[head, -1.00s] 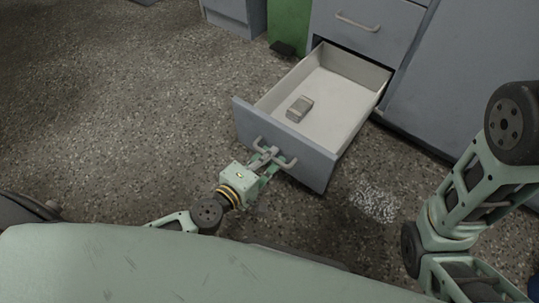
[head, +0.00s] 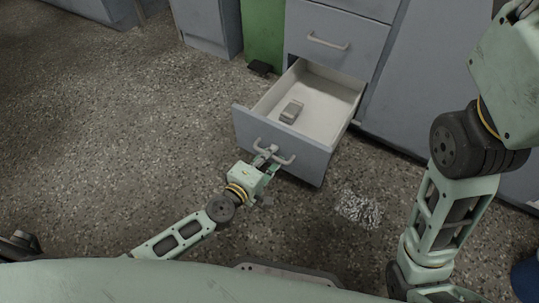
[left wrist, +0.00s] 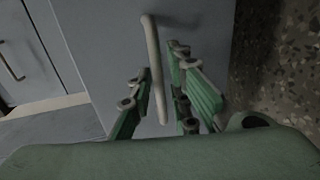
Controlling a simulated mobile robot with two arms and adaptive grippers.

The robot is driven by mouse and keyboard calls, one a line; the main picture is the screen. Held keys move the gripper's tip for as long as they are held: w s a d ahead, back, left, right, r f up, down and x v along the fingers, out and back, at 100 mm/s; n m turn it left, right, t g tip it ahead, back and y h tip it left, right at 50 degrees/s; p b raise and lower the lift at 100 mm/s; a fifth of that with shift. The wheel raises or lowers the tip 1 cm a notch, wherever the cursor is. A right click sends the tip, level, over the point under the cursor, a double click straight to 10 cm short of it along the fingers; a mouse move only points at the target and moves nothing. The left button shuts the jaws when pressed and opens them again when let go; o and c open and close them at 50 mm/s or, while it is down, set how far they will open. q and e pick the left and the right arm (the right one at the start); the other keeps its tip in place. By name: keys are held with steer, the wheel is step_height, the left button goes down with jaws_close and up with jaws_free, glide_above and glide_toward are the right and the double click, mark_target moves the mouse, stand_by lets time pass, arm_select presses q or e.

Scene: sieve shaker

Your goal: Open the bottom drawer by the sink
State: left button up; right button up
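The bottom drawer (head: 285,146) stands partly out from the grey cabinet. Its interior is white and a small grey block (head: 291,111) lies inside. A pale bar handle (head: 286,160) is on its front. My left gripper (head: 268,156) is at this handle. In the left wrist view, the handle (left wrist: 153,60) runs between the green fingers of my left gripper (left wrist: 163,85), with a visible gap beside it, so the fingers look open around it. My right arm shows at the right of the head view, but its gripper is outside the frame.
A closed drawer (head: 352,55) with a bar handle is above the open one. A green bin (head: 263,32) with a dark pedal stands left of the cabinet. Open speckled floor lies to the left.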

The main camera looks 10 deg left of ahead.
arm_select(q)
steer(key=shift+o, duration=0.7)
steer(key=shift+s, duration=0.2)
steer(key=v, duration=1.1)
steer(key=shift+s+a, duration=0.15)
steer(key=shift+s, duration=0.15)
steer(key=shift+r, duration=0.15)
